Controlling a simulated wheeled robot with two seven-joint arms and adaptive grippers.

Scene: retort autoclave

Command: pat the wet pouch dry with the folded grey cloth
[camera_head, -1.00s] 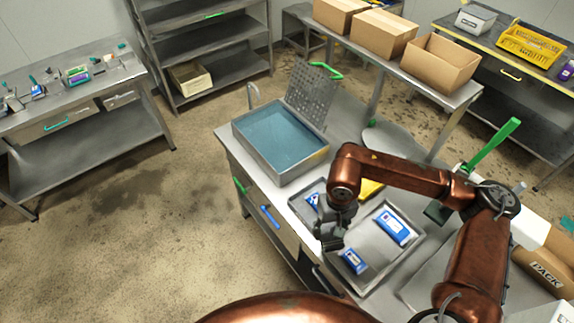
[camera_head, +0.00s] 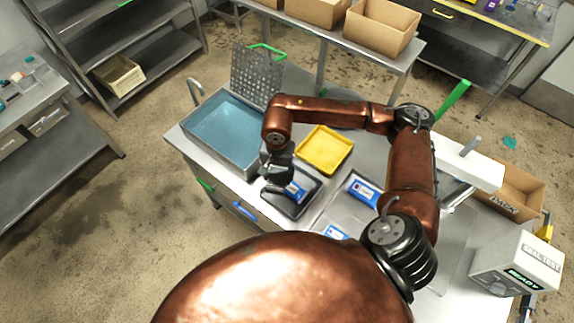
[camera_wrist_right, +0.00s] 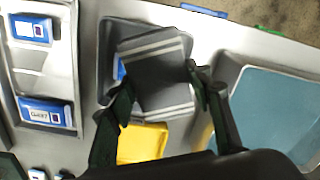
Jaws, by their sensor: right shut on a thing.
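The wet pouch (camera_head: 298,189), blue and white, lies in a small dark tray (camera_head: 291,211) on the steel bench. My right gripper (camera_head: 276,178) is over the left part of this tray. In the right wrist view my right gripper (camera_wrist_right: 160,84) is shut on the folded grey cloth (camera_wrist_right: 155,65), which has pale stripes. The cloth covers most of the pouch, and only a blue edge (camera_wrist_right: 120,69) shows at its left. I cannot tell whether the cloth touches the pouch. My left gripper is not in view.
A water basin (camera_head: 180,134) stands at left on the bench, with a perforated rack (camera_head: 257,75) behind. A yellow tray (camera_head: 325,150) is just beyond the small tray. More pouches (camera_head: 366,190) lie in a steel tray to the right. A sealing tester (camera_head: 518,265) stands at far right.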

